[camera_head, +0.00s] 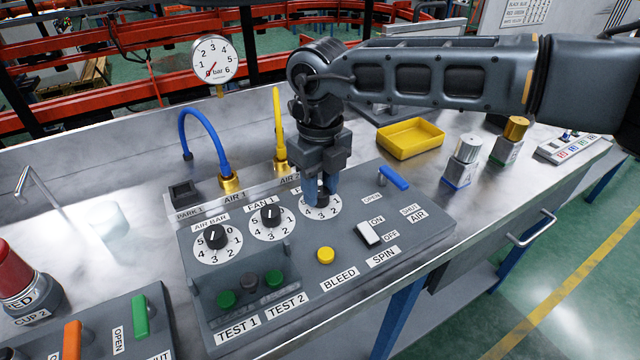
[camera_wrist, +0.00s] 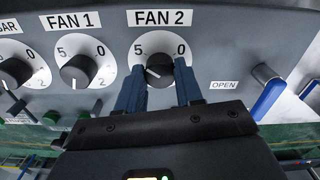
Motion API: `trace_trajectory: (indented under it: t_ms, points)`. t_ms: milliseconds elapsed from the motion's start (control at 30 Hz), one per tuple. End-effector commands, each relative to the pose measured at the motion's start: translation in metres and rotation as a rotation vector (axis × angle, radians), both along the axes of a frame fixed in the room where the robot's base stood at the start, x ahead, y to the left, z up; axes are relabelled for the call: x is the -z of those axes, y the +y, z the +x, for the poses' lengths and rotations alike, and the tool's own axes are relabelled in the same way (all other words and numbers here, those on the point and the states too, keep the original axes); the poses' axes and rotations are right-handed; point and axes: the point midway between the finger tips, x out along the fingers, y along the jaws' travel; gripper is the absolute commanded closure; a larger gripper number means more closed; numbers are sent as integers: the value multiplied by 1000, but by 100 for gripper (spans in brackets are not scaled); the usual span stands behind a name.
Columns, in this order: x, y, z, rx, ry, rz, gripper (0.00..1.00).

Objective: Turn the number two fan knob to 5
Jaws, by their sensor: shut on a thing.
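The FAN 2 knob is a black round knob (camera_wrist: 158,66) on a white dial, with 5 at upper left and 0 at upper right in the wrist view. My gripper (camera_wrist: 161,88) has its two blue fingers on either side of the knob and is shut on it. A white mark on the knob's face sits left of its middle and slants; the lower numbers are hidden by my gripper. In the head view my gripper (camera_head: 321,192) points down onto the FAN 2 dial (camera_head: 319,213), where 4, 3 and 2 show and the knob is mostly hidden.
The FAN 1 knob (camera_head: 270,215) and AIR BAR knob (camera_head: 215,238) stand to the left. A blue lever (camera_head: 393,178) is close on the right, with a white SPIN switch (camera_head: 369,233) and yellow BLEED button (camera_head: 326,255) nearer. Blue (camera_head: 204,124) and yellow hoses rise behind.

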Motion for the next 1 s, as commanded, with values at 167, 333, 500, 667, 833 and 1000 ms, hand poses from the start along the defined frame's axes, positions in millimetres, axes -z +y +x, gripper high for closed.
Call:
trace_trajectory:
  t_ms: [167, 333, 500, 667, 833, 1000]
  points:
    - [-1, -1, 1, 3, -1, 0, 95]
    - [-1, -1, 1, 3, -1, 0, 59]
    - [-1, 0, 0, 2, -1, 1, 42]
    - [0, 0, 0, 1, -1, 1, 39]
    - [-3, 0, 1, 0, -1, 1, 39]
    - [-25, 0, 1, 0, -3, 1, 39]
